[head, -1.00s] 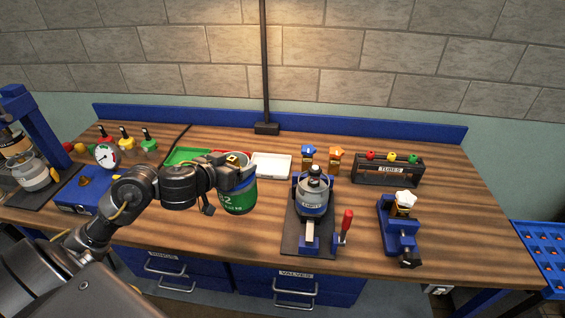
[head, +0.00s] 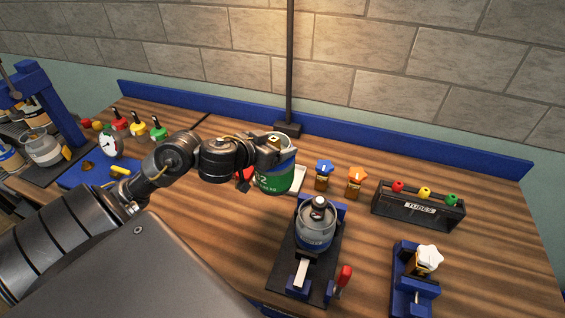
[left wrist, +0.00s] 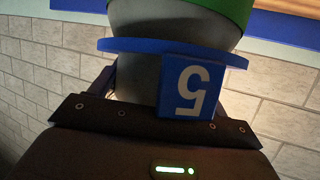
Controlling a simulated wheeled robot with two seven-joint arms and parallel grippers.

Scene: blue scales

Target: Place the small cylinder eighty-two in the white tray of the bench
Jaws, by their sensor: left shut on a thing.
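The small cylinder (head: 274,181) is green with white lettering that I can only partly read in the head view. My left gripper (head: 270,150) is shut on its top and holds it upright. In the left wrist view the cylinder (left wrist: 135,75) shows a grey body, a blue ring, a green part and a blue tag with an upside-down 5. The white tray (head: 299,181) is mostly hidden behind the cylinder; only its right part shows. I cannot tell the gap between cylinder and tray. My right gripper is not in view.
A clamped grey canister (head: 315,226) stands in front, right of the cylinder. A red tray (head: 244,174) shows partly beside the gripper.

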